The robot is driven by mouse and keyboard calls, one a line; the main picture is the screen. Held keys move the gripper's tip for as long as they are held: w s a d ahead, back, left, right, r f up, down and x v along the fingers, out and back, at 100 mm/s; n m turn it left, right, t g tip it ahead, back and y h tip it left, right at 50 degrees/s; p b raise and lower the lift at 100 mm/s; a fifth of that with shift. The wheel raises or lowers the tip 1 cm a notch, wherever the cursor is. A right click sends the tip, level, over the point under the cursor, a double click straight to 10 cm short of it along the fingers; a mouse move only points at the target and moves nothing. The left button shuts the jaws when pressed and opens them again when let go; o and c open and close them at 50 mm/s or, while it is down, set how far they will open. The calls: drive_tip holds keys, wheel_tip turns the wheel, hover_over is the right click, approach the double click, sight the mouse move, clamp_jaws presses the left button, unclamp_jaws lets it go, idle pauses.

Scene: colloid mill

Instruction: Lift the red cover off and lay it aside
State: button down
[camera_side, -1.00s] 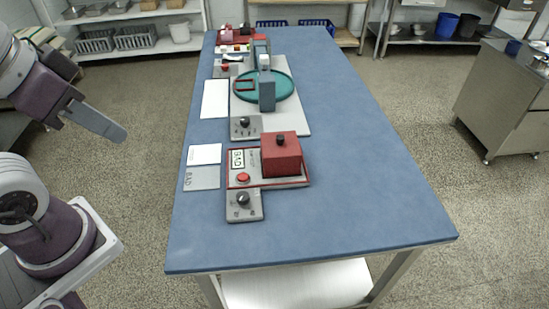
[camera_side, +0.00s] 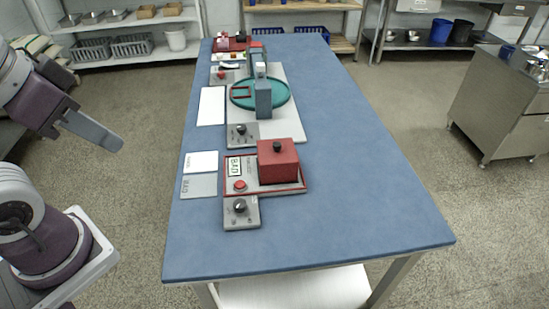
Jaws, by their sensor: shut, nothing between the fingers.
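The red cover (camera_side: 278,163) is a box with a black knob (camera_side: 277,146) on top. It sits on the right part of a red-edged grey base plate (camera_side: 245,179) near the middle of the blue table. My gripper (camera_side: 118,146) is shut and empty, in the air left of the table. It is well apart from the cover. What is under the cover is hidden.
A control box with a black dial (camera_side: 240,208) and a red button (camera_side: 240,185) adjoin the cover. Behind stands a teal round plate (camera_side: 272,97) with a grey upright post (camera_side: 263,98). The blue table (camera_side: 365,205) is clear to the right and front.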

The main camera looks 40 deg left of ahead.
unclamp_jaws()
drive_tip(key=m+g, duration=0.5)
drive_tip(key=m, duration=2)
hover_over(277, 154)
drive_tip(key=a, duration=0.2)
drive_tip(key=f, duration=1.8)
drive_tip(key=shift+w+d, duration=0.1)
drive_tip(key=shift+d, duration=0.15)
drive_tip(key=f+m, duration=0.1)
drive_tip(key=w+f+m, duration=0.1)
drive_tip(key=f, duration=0.1)
drive_tip(key=shift+d+f+g, duration=0.1)
drive_tip(key=shift+f+g, duration=0.15)
drive_tip(key=shift+g, duration=0.05)
drive_tip(key=f, duration=0.6)
drive_tip(key=shift+d+f, duration=0.2)
drive_tip(key=shift+f, duration=0.2)
